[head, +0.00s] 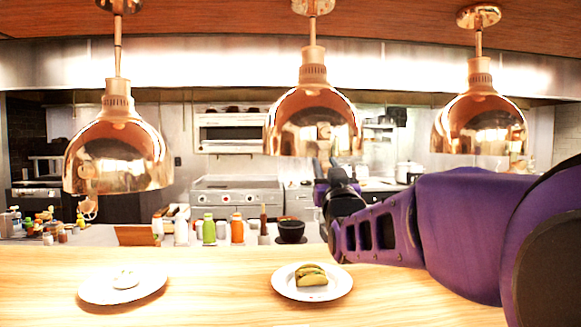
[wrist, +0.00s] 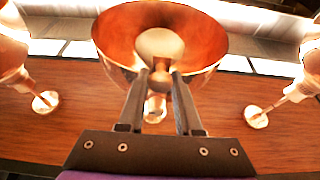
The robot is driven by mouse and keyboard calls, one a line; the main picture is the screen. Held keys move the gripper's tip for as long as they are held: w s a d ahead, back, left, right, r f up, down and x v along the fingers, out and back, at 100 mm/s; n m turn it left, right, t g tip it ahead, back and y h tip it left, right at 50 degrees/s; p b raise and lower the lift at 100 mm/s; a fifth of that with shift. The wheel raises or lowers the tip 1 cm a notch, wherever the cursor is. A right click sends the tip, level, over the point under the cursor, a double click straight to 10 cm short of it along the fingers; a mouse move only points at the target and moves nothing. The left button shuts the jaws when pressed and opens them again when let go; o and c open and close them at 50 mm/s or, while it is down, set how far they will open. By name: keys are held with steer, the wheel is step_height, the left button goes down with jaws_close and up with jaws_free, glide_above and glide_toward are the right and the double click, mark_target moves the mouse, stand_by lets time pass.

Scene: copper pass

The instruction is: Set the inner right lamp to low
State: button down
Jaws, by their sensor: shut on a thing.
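Three shiny copper lamps hang in a row in the head view: a left one (head: 118,155), a middle one (head: 312,122) and a right one (head: 480,125). My gripper (head: 336,172) is raised just under the middle lamp's right half. In the wrist view, looking up, a copper lamp (wrist: 112,42) opens toward me with a pale bulb (wrist: 160,43) inside. My gripper (wrist: 159,76) has its fingertips at its near rim, closed on a small round copper knob (wrist: 160,66). The fingers partly hide the knob, and its setting cannot be read.
A plate with a taco (head: 312,281) and a plate with a small pale item (head: 124,283) stand on the wooden counter (head: 215,290). Bottles (head: 209,229) and a dark bowl (head: 291,231) stand behind. Neighbouring lamps flank the gripped one in the wrist view.

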step_height(320, 180, down, 9)
steer(key=shift+r+b, duration=0.15)
steer(key=shift+b, duration=0.25)
steer(key=c, duration=0.6)
jaws_free()
steer(key=shift+w, duration=0.1)
steer(key=shift+r, duration=0.1)
